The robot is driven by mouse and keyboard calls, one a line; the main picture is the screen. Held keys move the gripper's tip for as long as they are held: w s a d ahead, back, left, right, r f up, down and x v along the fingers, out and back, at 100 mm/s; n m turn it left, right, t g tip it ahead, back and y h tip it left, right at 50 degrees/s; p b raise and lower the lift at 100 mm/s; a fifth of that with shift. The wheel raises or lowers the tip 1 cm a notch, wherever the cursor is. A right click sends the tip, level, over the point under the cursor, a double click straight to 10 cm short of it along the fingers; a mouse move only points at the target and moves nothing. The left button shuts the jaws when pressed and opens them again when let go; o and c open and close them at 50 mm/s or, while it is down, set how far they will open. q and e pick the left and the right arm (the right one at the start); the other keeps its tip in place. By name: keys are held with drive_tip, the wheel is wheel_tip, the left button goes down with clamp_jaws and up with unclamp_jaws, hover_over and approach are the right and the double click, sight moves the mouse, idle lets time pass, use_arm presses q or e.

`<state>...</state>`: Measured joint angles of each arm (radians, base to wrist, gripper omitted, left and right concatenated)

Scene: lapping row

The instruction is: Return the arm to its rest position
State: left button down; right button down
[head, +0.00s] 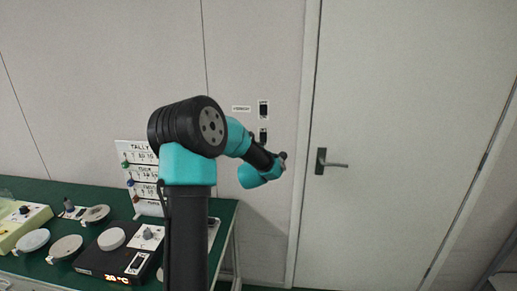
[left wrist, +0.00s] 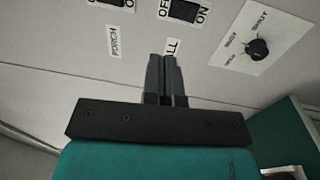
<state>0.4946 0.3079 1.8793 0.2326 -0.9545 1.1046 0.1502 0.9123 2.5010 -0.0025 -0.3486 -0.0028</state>
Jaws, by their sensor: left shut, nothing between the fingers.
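My left arm, teal and black, rises in the middle of the head view and bends to the right in front of the wall. Its wrist end hides the fingers there. In the left wrist view my left gripper (left wrist: 167,75) is shut and empty, its two dark fingers together. The fingers point toward a pale wall and partly cover a label ending in "LL". I cannot tell how far the fingertips are from the wall. My right gripper is in neither view.
The wall has a switch (head: 263,109) beside a grey door (head: 410,130) with a handle (head: 328,163). The left wrist view shows a rocker switch (left wrist: 184,10) and a dial plate (left wrist: 255,42). A green bench (head: 80,195) holds a tally board (head: 143,175), discs and a black device (head: 100,262).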

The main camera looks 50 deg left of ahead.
use_arm(q)
drive_tip(key=shift+f, duration=0.1)
idle(0.3)
drive_tip(key=w+d+f+m+g+h, duration=0.15)
drive_tip(key=d+f+m+h, duration=0.5)
drive_tip(key=d+f, duration=0.75)
drive_tip(key=s+d+f+m+g+h, duration=0.15)
drive_tip(key=d+f+m+h, duration=0.45)
drive_tip(key=d+f, duration=0.85)
drive_tip(key=s+d+f+m+g+h, duration=0.4)
drive_tip(key=s+d+f+m+g, duration=0.6)
drive_tip(key=s+d+f, duration=0.6)
drive_tip(key=s+d+m, duration=0.2)
drive_tip(key=s, duration=0.2)
drive_tip(key=shift+f, duration=0.3)
